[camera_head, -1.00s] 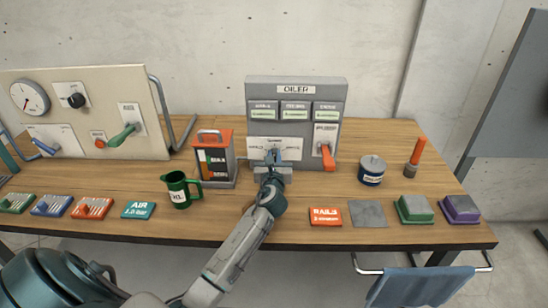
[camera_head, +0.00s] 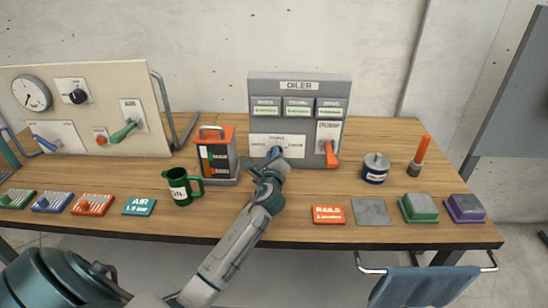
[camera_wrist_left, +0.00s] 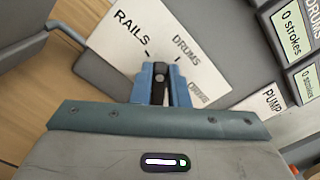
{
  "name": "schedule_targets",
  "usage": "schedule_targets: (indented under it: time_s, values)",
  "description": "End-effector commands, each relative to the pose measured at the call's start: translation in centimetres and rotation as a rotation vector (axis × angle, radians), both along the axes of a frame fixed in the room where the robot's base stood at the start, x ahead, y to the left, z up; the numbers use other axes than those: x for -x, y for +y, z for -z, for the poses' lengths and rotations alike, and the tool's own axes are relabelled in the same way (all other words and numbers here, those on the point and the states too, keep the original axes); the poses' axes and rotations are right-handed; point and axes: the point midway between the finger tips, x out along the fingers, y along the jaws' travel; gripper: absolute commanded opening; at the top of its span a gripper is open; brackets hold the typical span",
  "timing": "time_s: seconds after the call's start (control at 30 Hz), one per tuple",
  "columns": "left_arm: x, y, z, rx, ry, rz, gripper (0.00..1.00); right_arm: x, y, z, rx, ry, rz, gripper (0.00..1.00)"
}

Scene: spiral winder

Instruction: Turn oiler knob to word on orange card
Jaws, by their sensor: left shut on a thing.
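The grey oiler box (camera_head: 257,98) stands at the back of the table. Its white selector plate (camera_head: 300,142) carries printed words; in the wrist view I read RAILS and DRUMS, and a third word is partly covered. My left gripper (camera_head: 273,153) is in front of this plate. In the wrist view, its blue fingers (camera_wrist_left: 161,84) are shut on the dark oiler knob (camera_wrist_left: 160,74), which is mostly hidden between them, so its pointing direction is unclear. The orange card (camera_head: 328,214) reads RAILS and lies flat near the table's front edge. My right gripper is not in view.
An orange pump lever (camera_head: 331,154) hangs down just right of the knob. A red-topped lantern-like case (camera_head: 216,154) and a green OIL jug (camera_head: 181,187) stand left. A blue-banded pot (camera_head: 375,168) stands right. Coloured blocks and a grey plate (camera_head: 371,212) lie along the front.

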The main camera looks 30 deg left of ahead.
Motion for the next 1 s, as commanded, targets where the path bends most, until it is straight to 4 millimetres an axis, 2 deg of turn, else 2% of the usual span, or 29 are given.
schedule_targets:
  time_s: [0.5,1.0]
  values:
    - [0.3,0.4,0.8,0.353,-0.217,-0.001,0.0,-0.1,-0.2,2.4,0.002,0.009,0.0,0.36]
    - [0.3,0.5,1.0,0.47,-0.286,-0.002,0.0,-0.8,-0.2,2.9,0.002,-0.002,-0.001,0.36]
